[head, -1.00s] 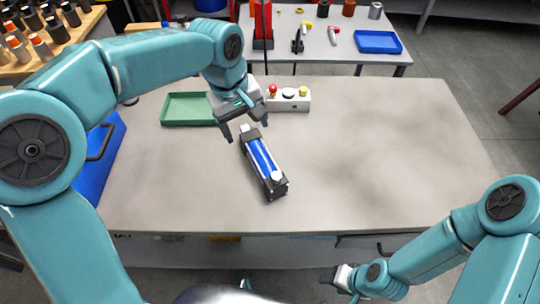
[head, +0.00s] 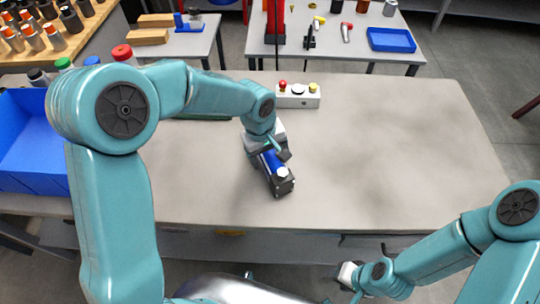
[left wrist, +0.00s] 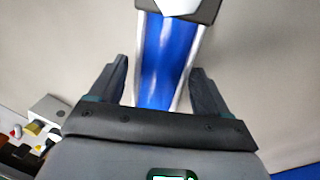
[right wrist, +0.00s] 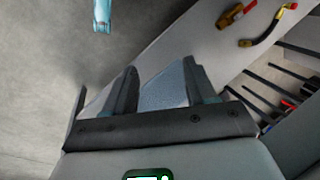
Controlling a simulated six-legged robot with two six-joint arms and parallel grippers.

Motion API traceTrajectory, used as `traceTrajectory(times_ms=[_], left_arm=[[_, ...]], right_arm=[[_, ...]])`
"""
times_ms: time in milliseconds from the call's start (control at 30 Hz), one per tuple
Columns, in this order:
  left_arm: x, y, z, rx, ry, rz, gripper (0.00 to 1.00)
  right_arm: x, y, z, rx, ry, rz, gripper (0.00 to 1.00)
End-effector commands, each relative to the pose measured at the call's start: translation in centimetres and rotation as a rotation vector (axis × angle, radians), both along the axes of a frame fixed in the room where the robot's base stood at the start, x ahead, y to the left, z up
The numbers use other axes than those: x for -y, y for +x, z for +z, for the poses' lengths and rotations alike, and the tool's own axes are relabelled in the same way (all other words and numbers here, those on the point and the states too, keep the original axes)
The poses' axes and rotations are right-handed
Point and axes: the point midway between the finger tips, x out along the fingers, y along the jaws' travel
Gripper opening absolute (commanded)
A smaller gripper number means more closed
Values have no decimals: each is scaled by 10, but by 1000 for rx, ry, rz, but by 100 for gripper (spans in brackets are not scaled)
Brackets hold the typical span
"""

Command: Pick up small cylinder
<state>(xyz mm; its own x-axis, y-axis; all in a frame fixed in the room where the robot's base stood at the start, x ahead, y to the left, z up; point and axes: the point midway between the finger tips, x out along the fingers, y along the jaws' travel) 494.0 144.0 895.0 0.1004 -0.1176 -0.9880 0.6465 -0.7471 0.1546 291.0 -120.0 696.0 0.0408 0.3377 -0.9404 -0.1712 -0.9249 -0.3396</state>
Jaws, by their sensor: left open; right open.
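The small cylinder (head: 282,181) has a blue body with grey ends and lies on the grey table. My left gripper (head: 268,156) is over its far part and hides much of it. In the left wrist view the blue body (left wrist: 163,55) passes between the spread fingers of my left gripper (left wrist: 160,82), with gaps beside it. I cannot tell how far down the fingers reach. My right gripper (head: 346,275) is low in front of the table, open and empty. It also shows in the right wrist view (right wrist: 160,82).
A control box (head: 298,97) with red and yellow buttons stands behind the cylinder. A blue bin (head: 32,150) is at the left. The table (head: 390,150) is clear on the right. A second table (head: 360,45) at the back holds a blue tray (head: 391,40).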

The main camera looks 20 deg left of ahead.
Motion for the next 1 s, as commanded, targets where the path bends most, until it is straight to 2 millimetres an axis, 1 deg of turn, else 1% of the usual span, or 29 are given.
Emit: traceTrajectory(times_ms=[33, 133, 367, 467, 500, 567, 600, 633, 1000], left_arm=[[0, 1, -7, -3, 0, 2, 77], [1, 2, -16, -2, -1, 1, 77], [1, 3, -18, 1, -1, 0, 77], [1, 3, -18, 1, -1, 0, 48], [1, 3, -18, 1, -1, 0, 35], [1, 3, -18, 1, -1, 0, 15], [1, 3, -18, 1, -2, 0, 2], [1, 3, -18, 1, -1, 0, 0], [1, 5, -13, 7, -3, 2, 0]], right_arm=[[0, 0, 1, 0, 0, 0, 56], [0, 0, 2, 0, 0, 0, 56], [0, 0, 1, 0, 0, 0, 56], [0, 0, 1, 0, 0, 0, 56], [0, 0, 1, 0, 0, 0, 56], [0, 0, 1, 0, 0, 0, 56], [0, 0, 1, 0, 0, 0, 56], [0, 0, 1, 0, 0, 0, 56], [0, 0, 2, 0, 0, 0, 56]])
